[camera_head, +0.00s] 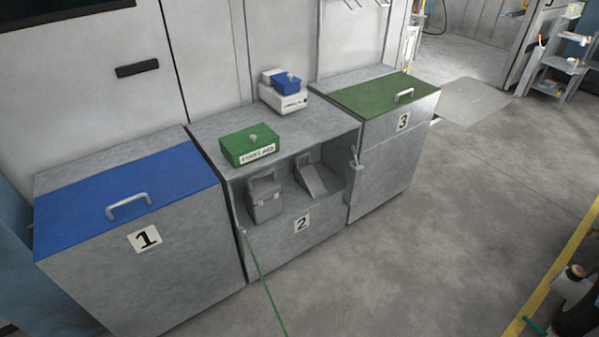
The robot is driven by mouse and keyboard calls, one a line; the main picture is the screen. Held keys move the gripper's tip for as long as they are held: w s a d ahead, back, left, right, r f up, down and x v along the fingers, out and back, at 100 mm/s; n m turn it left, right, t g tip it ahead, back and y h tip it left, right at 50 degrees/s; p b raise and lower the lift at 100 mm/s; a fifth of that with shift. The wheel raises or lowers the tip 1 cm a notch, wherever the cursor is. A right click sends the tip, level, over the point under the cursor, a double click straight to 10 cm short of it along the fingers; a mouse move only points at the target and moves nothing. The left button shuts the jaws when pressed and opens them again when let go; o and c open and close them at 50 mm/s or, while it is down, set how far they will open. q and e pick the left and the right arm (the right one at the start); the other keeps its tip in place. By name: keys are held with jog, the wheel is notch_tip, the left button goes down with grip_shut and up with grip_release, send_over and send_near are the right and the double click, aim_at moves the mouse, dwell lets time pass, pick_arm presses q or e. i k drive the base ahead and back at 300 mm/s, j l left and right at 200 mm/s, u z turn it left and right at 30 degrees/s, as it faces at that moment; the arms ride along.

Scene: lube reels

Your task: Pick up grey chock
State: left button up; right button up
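A grey wedge-shaped chock (314,180) sits inside the open front of the middle cabinet (340,130), on the right side of the compartment. Its sloped face is turned toward the front. To its left in the same compartment stands a grey box-like object (265,198) with what looks like a handle on top. The two stand apart. Neither of my grippers shows in the head view, so their state cannot be seen.
Cabinet 1 with a blue lid (165,180) stands left, and cabinet 3 with a green lid (370,94) right. A green box (249,145) and a white-and-blue device (284,92) sit on the middle cabinet. A thin green line (262,278) crosses its front. Floor on the right is mostly clear.

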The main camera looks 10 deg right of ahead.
aim_at(306, 175)
jog(key=i+l+u, duration=0.3)
jog(key=l, duration=0.35)
jog(key=i+l+u, duration=0.2)
jog(key=l, duration=0.15)
jog(key=i+l+u, duration=0.15)
jog(key=l, duration=0.25)
jog(key=l+u, duration=0.15)
jog(key=l, duration=0.2)
